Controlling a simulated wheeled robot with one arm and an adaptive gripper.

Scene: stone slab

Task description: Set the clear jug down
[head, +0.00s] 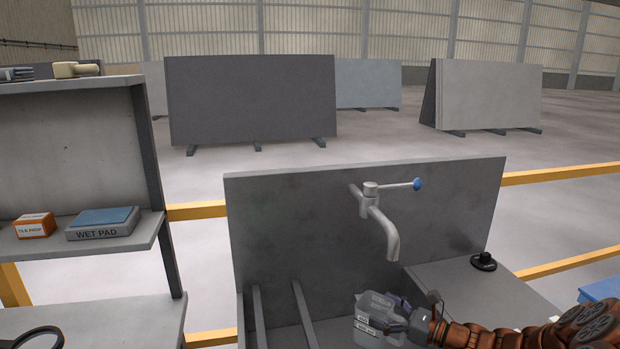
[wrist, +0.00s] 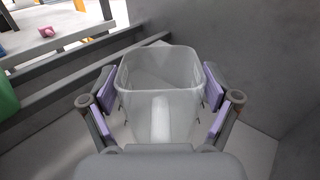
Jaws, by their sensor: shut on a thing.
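The clear jug (wrist: 160,92) is a see-through, square-mouthed container, upright between the fingers of my gripper (wrist: 160,118) in the wrist view. The purple pads press on its left and right sides, so my gripper is shut on it. In the head view the jug (head: 371,318) is in the grey sink, below and near the tap (head: 379,220), with my gripper (head: 405,318) at its right. I cannot tell whether the jug's base touches the sink floor, as its underside is hidden.
Two grey rails (head: 304,315) run along the sink's left part. The back panel (head: 290,225) rises behind. A side ledge (head: 455,285) on the right holds a black knob-like object (head: 483,262). A shelf with a WET PAD box (head: 102,224) and an orange box (head: 34,225) stands left.

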